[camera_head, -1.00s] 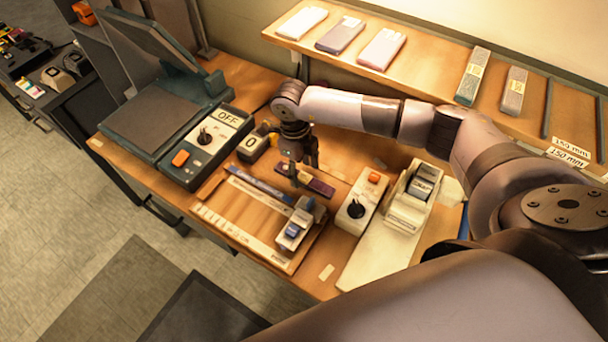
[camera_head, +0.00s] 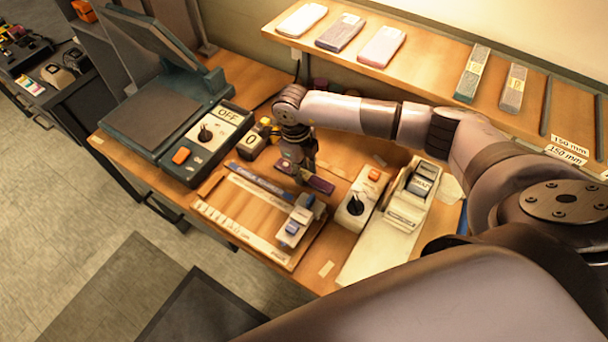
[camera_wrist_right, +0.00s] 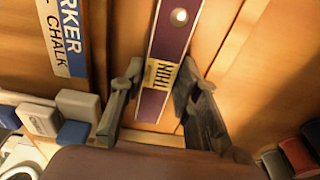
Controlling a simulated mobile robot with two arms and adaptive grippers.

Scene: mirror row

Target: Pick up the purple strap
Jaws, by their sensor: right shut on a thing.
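The purple strap (camera_head: 319,184) is a thin, flat bar at the middle of the bench. In the right wrist view it (camera_wrist_right: 176,35) has a pale edge, a white round hole and a yellow label reading "THIN". My right gripper (camera_head: 302,177) is over its middle and hides part of it. In the wrist view the two fingers (camera_wrist_right: 161,78) are on either side of the strap near its label, and the gripper is shut on it. Whether the strap is clear of the bench is hard to tell. My left gripper is not in view.
A wooden board (camera_head: 245,213) with a blue marker strip (camera_head: 260,182) and a grey-blue slider block (camera_head: 296,228) lies in front. A switch box (camera_head: 356,206) stands to the right. A green-grey press (camera_head: 160,120) is at left. A shelf (camera_head: 433,68) runs behind.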

